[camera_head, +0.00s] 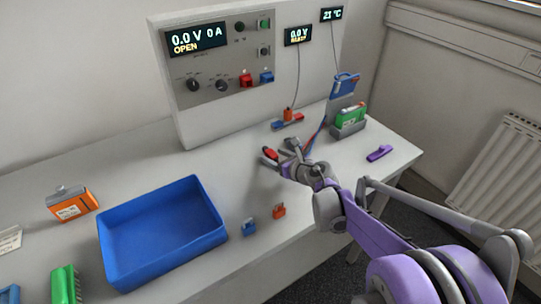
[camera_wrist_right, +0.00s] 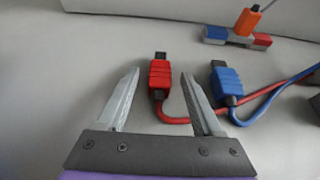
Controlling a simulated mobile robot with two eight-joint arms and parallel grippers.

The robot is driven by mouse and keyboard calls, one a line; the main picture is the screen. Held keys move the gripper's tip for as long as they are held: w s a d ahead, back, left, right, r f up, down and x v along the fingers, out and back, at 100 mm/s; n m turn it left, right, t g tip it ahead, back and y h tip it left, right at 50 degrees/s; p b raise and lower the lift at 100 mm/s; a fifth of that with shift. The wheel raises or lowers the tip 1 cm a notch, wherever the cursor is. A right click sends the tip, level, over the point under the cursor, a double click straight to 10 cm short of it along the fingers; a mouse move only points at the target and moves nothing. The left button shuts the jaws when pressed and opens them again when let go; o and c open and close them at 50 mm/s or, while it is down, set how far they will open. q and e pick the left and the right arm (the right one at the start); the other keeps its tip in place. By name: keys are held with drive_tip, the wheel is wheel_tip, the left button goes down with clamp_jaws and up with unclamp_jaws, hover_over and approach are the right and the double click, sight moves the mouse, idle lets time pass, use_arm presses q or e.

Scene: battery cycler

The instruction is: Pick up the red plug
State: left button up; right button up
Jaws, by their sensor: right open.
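The red plug (camera_wrist_right: 160,78) lies on the table in the right wrist view, its dark metal tip pointing away and its red cable curving off to the right. My right gripper (camera_wrist_right: 159,72) is open, with one finger on each side of the plug in the picture and gaps visible on both sides. I cannot tell the height of the fingers over the table. In the head view the red plug (camera_head: 270,153) shows at the fingers of my right gripper (camera_head: 279,160). My left gripper is not in view.
A blue plug (camera_wrist_right: 226,80) lies just right of the right finger, its cable crossing the red one. A red-and-blue bar with an orange piece (camera_head: 288,121) lies behind. A blue tray (camera_head: 112,238) stands left. A purple item (camera_head: 379,153) and a green battery (camera_head: 351,117) are right.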

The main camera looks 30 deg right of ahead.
clamp_jaws()
drive_tip(key=shift+r, duration=0.1)
idle(0.3)
wheel_tip(320, 180, up, 10)
drive_tip(key=p, duration=0.1)
drive_tip(key=shift+p, duration=0.4)
wheel_tip(320, 180, up, 8)
drive_tip(key=p, duration=0.3)
hover_over(275, 156)
drive_tip(key=w+d, duration=0.1)
drive_tip(key=w, duration=0.3)
drive_tip(key=shift+w+a, duration=0.15)
drive_tip(key=shift+w, duration=2.5)
